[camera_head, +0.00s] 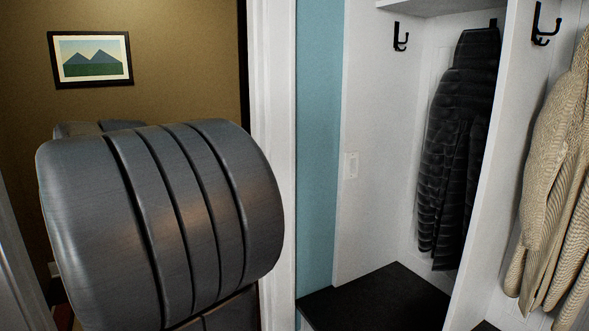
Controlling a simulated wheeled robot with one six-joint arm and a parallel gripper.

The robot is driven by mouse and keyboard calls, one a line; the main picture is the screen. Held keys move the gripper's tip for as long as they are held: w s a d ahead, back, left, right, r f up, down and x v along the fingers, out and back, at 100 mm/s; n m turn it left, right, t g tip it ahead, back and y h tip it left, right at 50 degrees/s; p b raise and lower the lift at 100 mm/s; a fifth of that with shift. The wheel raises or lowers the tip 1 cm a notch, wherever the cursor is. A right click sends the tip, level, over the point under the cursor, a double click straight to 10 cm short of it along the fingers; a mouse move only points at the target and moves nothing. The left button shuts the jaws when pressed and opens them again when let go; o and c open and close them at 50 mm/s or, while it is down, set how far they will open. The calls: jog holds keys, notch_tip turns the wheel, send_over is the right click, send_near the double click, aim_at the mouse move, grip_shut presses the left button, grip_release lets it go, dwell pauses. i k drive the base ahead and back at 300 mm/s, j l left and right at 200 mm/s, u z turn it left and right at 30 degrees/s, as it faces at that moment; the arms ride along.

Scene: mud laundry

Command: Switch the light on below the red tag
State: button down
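I see no red tag in this view. My gripper does not show. A large grey ribbed part, which looks like my own arm, fills the left front and hides much of the doorway.
A white door frame (272,90) and a blue wall strip (319,150) stand in the middle. A dark jacket (460,150) and a beige knit garment (555,170) hang at right, above a black bench top (385,300). A framed mountain picture (91,59) hangs beyond the doorway.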

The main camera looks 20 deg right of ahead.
aim_at(352, 162)
jog(key=i+z, duration=0.65)
jog(key=z, duration=0.15)
jog(key=i+j+z, duration=0.2)
jog(key=z, duration=0.2)
jog(key=i+z, duration=0.35)
jog(key=i+j+z, duration=0.1)
jog(key=z, duration=0.3)
jog(key=i+j+z, duration=0.2)
jog(key=z, duration=0.15)
